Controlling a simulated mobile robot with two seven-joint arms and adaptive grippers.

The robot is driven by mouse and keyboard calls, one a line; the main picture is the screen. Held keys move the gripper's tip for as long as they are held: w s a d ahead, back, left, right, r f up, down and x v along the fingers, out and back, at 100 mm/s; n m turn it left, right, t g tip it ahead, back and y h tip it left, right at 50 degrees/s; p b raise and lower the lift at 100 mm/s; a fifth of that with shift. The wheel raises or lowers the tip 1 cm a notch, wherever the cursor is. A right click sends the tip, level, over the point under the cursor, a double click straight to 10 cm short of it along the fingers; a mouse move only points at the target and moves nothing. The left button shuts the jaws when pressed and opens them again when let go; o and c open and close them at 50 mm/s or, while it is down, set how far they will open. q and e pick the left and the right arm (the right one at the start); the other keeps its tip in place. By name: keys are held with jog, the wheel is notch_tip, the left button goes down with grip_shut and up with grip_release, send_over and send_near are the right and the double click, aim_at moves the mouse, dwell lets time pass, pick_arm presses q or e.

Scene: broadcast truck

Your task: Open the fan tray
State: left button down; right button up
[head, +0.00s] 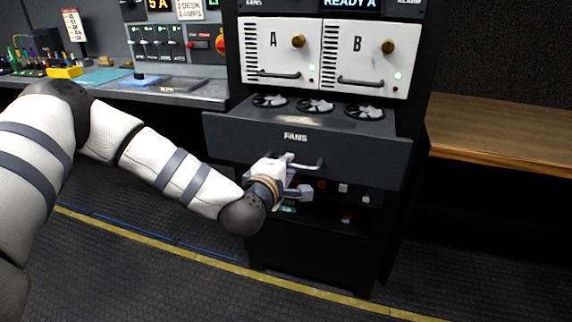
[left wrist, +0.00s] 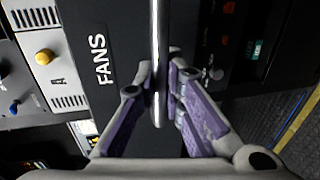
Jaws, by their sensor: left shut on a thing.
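The fan tray (head: 350,143) is a dark drawer labelled FANS in the rack. It stands out from the rack front, and several round fans (head: 315,105) show on its top. Its metal bar handle (head: 312,166) crosses the lower front. My left gripper (head: 290,172) is at the left part of this handle, shut on it. In the left wrist view the handle (left wrist: 160,60) runs between the two purple-padded fingers of the left gripper (left wrist: 163,95), beside the FANS label. My right gripper is not in view.
Two white modules, A (head: 275,52) and B (head: 366,60), with knobs and handles sit above the tray. A wooden bench (head: 500,130) is on the right. A grey console desk (head: 180,90) is on the left. The dark floor in front has a yellow line (head: 200,255).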

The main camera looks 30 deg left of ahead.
pick_arm(q)
jog(key=c, duration=1.7)
grip_release()
jog(key=shift+o, duration=0.2)
jog(key=v, duration=0.7)
jog(key=shift+s, duration=0.25)
jog(key=shift+d, duration=0.1)
